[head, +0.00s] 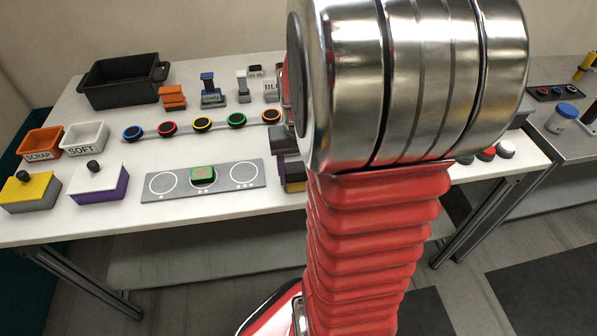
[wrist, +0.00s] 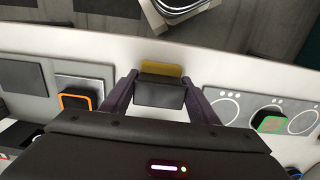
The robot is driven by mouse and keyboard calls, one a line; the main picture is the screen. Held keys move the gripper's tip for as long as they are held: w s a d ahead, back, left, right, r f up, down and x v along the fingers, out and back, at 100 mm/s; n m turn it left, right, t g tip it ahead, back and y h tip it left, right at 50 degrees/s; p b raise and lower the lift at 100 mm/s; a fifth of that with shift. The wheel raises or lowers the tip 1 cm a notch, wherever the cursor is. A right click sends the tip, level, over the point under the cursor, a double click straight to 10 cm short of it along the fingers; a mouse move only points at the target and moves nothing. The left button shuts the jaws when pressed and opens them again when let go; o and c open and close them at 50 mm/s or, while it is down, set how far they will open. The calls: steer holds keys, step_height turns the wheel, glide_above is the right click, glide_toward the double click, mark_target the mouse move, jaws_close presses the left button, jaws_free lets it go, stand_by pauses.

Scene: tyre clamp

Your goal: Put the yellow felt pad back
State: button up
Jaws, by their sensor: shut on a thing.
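In the wrist view my gripper (wrist: 160,80) has its two dark purple fingers on either side of a dark block with a yellow layer, the yellow felt pad (wrist: 161,69). The gripper is shut on it. The yellow layer shows along the block's far edge, near the front edge of the white table. A grey plate with printed circles (wrist: 226,108) lies to the right of the gripper. A green-topped pad (wrist: 268,121) sits on the plate's middle circle.
An orange-edged dark pad (wrist: 77,99) sits on a grey plate left of the gripper. In the head view, trays marked SCRAP (head: 40,143) and SOFT (head: 84,138), a black bin (head: 123,82) and a row of coloured round pieces (head: 202,125) stand on the table.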

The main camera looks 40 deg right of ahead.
steer(key=o, duration=0.9)
step_height(320, 180, up, 12)
steer(key=shift+r, duration=0.1)
stand_by(0.7)
steer(key=s+a+r+n+t, duration=0.1)
steer(key=a+n+t, duration=0.1)
steer(key=a, duration=0.5)
steer(key=s+a+r+n+t, duration=0.1)
steer(key=a+n, duration=0.1)
steer(key=a, duration=0.6)
steer(key=s+a+r+n+t, duration=0.1)
steer(key=a+n+t, duration=0.1)
steer(key=a, duration=0.6)
steer(key=shift+s+n+t, duration=0.3)
steer(key=shift+s+n, duration=0.05)
steer(key=shift+n, duration=0.05)
